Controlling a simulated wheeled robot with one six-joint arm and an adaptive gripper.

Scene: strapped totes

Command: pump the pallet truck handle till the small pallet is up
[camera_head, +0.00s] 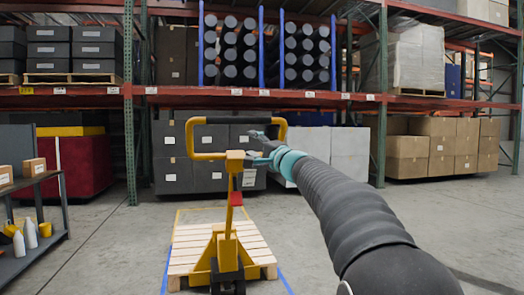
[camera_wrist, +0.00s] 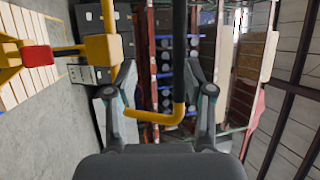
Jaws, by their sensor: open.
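The yellow pallet truck (camera_head: 228,248) stands at the near end of the small wooden pallet (camera_head: 188,256), its forks hidden by the boards. The pallet looks low, at or close to the floor. The truck's handle (camera_head: 192,140) is an upright yellow loop with a black grip on its top bar. My gripper (camera_head: 258,147) is at the right side of the loop. In the wrist view my gripper (camera_wrist: 158,70) is open, and the handle's black grip (camera_wrist: 179,55) and yellow corner (camera_wrist: 178,112) appear between its fingers. I cannot tell whether they touch.
Yellow and blue floor tape surrounds the pallet. A tall rack (camera_head: 130,105) with dark boxes and wrapped goods stands behind. A low shelf (camera_head: 45,240) with white bottles and small cartons is at the left. Bare concrete floor lies on both sides of the truck.

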